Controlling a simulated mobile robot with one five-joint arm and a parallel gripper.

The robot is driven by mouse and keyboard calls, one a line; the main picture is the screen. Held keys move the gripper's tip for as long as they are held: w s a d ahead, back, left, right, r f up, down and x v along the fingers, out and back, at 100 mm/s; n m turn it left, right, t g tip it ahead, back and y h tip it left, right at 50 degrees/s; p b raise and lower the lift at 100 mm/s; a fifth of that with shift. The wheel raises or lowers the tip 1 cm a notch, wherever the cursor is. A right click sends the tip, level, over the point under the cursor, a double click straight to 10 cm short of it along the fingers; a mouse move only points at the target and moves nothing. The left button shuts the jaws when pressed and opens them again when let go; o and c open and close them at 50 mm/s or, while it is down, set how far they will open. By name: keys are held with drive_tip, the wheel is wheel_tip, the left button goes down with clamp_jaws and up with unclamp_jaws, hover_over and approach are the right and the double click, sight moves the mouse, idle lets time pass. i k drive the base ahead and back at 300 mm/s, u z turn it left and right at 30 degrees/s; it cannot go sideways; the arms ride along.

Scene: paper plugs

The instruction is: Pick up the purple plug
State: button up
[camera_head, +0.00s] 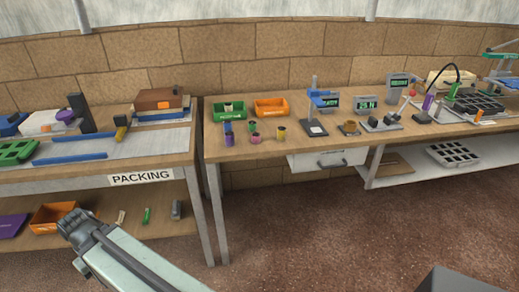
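Several small coloured plugs stand on the middle table (350,142), in front of the two bins. The purple one (229,140) is the leftmost, at the front; a bluish piece shows right behind it. A pink plug (256,138), a green one (252,126) and an olive-yellow one (281,132) are to its right. My gripper (72,222) is at the lower left, well apart from the plugs, in front of the packing table's lower shelf. Nothing is seen held in it; its fingers are too small and dark to tell open from shut.
A green bin (229,116) and an orange bin (271,114) stand behind the plugs. A stand with a blue part (316,128) is to their right. The packing table (70,178) is crowded. Open brown floor lies in front.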

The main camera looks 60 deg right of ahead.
sight(229, 136)
drive_tip(key=u, duration=0.05)
drive_tip(key=k, duration=0.25)
drive_tip(key=u, duration=0.6)
drive_tip(key=i, duration=1.5)
drive_tip(key=z, duration=3.25)
drive_tip(key=i, duration=0.5)
drive_tip(key=u, duration=0.15)
drive_tip(key=k, duration=0.4)
drive_tip(key=z, duration=0.05)
